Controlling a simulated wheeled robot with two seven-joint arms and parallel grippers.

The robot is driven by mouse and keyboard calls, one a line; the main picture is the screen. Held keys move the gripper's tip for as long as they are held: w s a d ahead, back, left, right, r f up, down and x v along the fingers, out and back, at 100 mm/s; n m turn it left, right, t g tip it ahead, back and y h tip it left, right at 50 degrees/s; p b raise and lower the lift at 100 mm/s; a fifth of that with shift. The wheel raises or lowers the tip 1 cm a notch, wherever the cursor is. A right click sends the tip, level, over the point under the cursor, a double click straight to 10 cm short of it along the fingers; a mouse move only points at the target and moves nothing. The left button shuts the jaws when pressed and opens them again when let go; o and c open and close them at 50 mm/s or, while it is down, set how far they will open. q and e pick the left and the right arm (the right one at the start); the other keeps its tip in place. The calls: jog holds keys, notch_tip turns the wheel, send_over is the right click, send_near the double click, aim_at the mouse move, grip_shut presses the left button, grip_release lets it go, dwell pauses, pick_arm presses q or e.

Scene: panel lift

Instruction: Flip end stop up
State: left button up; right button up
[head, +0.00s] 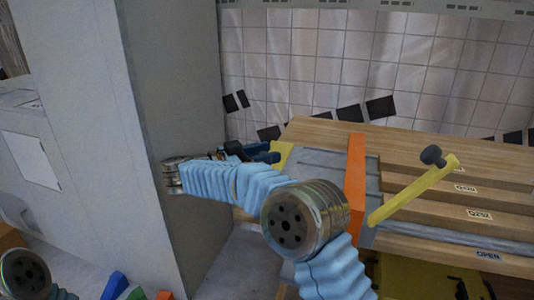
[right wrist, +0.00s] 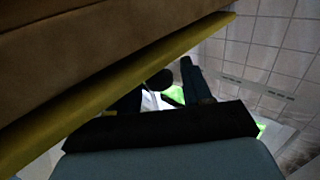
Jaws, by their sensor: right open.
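A yellow bar with a black knob (head: 415,190) slants up to the right over the right part of the wooden bench. A small yellow piece (head: 282,154) sits at the bench's left end, right beside my right gripper (head: 262,152). I cannot tell for sure which of these is the end stop. My right gripper is open, with its dark fingers pointing right; no object shows held in it. In the right wrist view a long yellow edge (right wrist: 130,85) runs diagonally close past the fingers (right wrist: 165,90). My left gripper is out of view.
An orange upright bar (head: 356,190) crosses the bench (head: 420,146) right of my right arm. A tall grey cabinet (head: 175,80) stands close on the left. Stepped wooden boards with labels lie at right.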

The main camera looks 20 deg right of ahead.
grip_shut()
